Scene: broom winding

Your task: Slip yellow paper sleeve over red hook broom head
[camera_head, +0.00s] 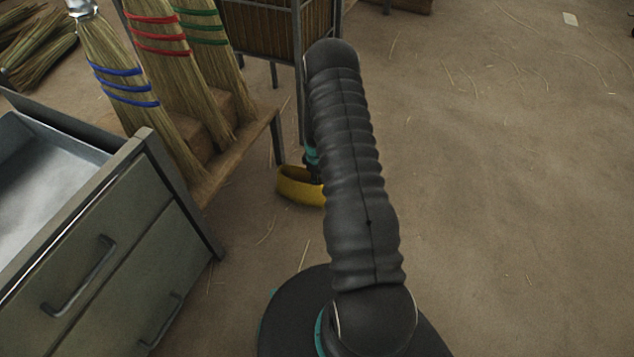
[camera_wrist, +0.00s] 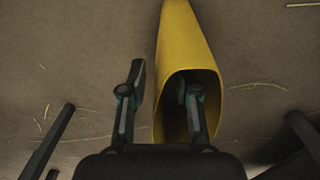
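The yellow paper sleeve (camera_head: 299,187) shows in the head view, partly hidden behind my arm. In the wrist view the sleeve (camera_wrist: 186,45) has its dark opening towards me and narrows away from me. My gripper (camera_wrist: 161,82) is open there: the right finger is inside the opening, the left finger is outside, and a gap shows between the left finger and the sleeve wall. The broom with red bands (camera_head: 163,60) leans on a low wooden rack between two others; its top and any hook are out of view. I cannot tell whether the sleeve touches the floor.
A blue-banded broom (camera_head: 133,98) and a green-banded broom (camera_head: 207,50) flank it on the wooden rack (camera_head: 238,158). A metal drawer cabinet (camera_head: 125,245) stands at the left. A slatted bin (camera_head: 262,30) is behind.

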